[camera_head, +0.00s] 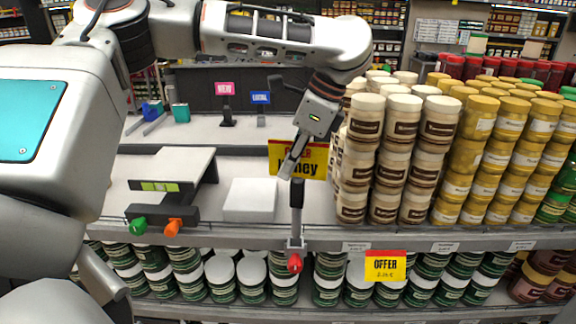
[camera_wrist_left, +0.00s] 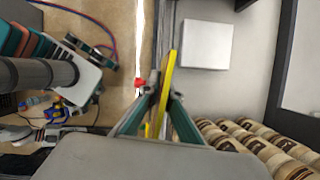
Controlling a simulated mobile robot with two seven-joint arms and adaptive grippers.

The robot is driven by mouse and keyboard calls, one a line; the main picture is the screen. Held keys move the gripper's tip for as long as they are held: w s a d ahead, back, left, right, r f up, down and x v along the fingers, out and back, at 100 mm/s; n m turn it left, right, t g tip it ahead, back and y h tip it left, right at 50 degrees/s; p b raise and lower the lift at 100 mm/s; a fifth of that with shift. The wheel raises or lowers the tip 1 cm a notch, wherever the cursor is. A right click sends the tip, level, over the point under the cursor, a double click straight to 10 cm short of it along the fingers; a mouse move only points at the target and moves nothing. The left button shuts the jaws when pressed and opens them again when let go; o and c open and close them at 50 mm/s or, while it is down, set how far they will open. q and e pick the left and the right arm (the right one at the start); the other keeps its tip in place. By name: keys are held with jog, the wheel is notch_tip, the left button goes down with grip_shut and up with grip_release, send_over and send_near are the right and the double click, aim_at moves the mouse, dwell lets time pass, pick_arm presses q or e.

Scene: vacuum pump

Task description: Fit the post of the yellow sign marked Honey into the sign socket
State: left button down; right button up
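The yellow sign (camera_head: 315,160) marked Honey stands about upright at the shelf's front, partly hidden by my left gripper (camera_head: 290,165). In the left wrist view the sign (camera_wrist_left: 170,72) shows edge-on as a yellow strip between the fingers of my left gripper (camera_wrist_left: 163,92), which look shut on it. Its black post (camera_head: 297,192) points down, in line with the grey sign socket (camera_head: 296,244) on the shelf edge. The socket has a red knob (camera_head: 295,263). I cannot tell how deep the post sits. My right gripper is not in view.
Stacked jars (camera_head: 398,160) stand close to the right of the sign. A white box (camera_head: 250,200) lies to its left, and a black device with green and orange knobs (camera_head: 160,215) is farther left. A yellow offer sign (camera_head: 385,266) hangs on the shelf edge to the right.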

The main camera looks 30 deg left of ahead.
aim_at(292, 179)
pick_arm(q)
jog(key=shift+f, duration=0.15)
jog(key=shift+n+g, duration=0.3)
jog(key=shift+n, duration=0.4)
jog(key=shift+s+f, duration=0.15)
jog(key=shift+f, duration=2.35)
jog(key=c, duration=2.2)
grip_release()
jog(key=shift+r, duration=0.1)
